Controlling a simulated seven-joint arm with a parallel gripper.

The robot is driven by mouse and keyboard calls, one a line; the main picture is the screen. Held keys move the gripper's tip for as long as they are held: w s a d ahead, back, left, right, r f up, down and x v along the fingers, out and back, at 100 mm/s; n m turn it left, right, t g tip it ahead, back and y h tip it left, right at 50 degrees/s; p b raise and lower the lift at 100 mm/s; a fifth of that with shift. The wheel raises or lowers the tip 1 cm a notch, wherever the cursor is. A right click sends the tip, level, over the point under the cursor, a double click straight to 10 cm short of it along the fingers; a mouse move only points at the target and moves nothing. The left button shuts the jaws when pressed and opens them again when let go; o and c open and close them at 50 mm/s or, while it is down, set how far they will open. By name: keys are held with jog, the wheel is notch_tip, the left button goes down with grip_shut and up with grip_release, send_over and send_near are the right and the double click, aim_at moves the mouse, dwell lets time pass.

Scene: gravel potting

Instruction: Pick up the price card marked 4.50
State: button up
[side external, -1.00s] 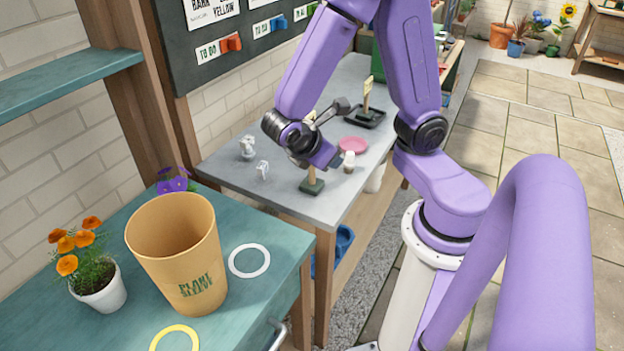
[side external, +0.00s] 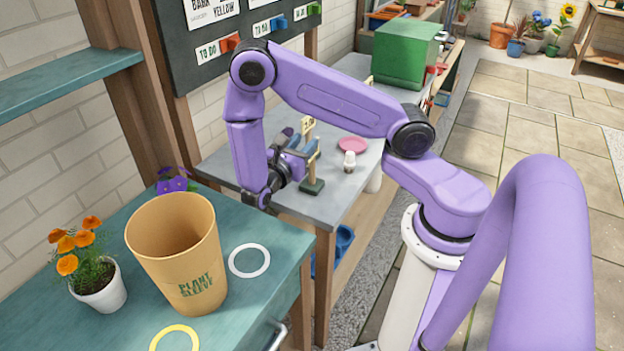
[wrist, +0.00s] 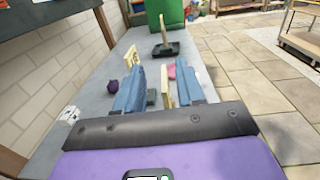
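A tan upright price card (wrist: 167,88) stands between my gripper's two blue fingers in the wrist view, seen nearly edge-on. Its post and dark green base (side external: 313,187) show in the side view. My gripper (wrist: 158,82) is open, with gaps visible beside the card. It also shows in the side view (side external: 302,150), low over the grey table. A second cream card (wrist: 131,58) with dark marks stands further off to the left. Another tan upright piece (wrist: 163,32) stands in a black tray at the back. I cannot read 4.50 on any card.
The grey table (side external: 330,212) also holds a pink plate (side external: 353,144), a small white-and-brown object (side external: 349,161) and a green box (side external: 405,52). A dark purple lump (wrist: 111,86) and a white piece (wrist: 69,114) lie left of my fingers. A tan pot (side external: 180,255) stands nearer on the teal bench.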

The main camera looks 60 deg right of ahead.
aim_at(312, 167)
jog(key=shift+w+d+f, duration=0.1)
jog(key=shift+d+f, duration=2.1)
jog(key=shift+d, duration=0.3)
grip_shut()
